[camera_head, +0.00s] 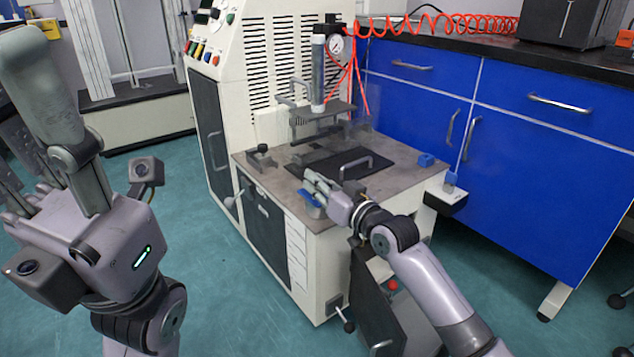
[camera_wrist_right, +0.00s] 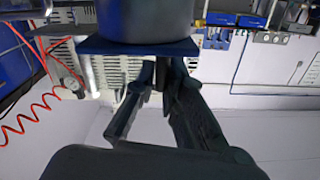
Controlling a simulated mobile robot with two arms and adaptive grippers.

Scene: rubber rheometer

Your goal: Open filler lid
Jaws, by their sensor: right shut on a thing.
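A blue flat lid (camera_head: 310,198) sits at the front edge of the machine's worktop, over a small greyish cup (camera_head: 314,211). My right gripper (camera_head: 316,186) is at the lid's back edge. In the right wrist view the fingers (camera_wrist_right: 165,78) come together at the edge of the blue lid (camera_wrist_right: 135,46), with the dark round cup (camera_wrist_right: 145,16) against it. The fingers hide the exact grip point. The lid looks flat on the cup; I cannot see a gap. My left gripper (camera_head: 18,203) is at the left edge, away from the machine, its fingers partly cut off.
The worktop (camera_head: 290,170) carries a dark plate with a handle (camera_head: 343,166) just behind my right gripper. A press column with a gauge (camera_head: 336,45) rises behind. Blue cabinets (camera_head: 545,170) stand at the right.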

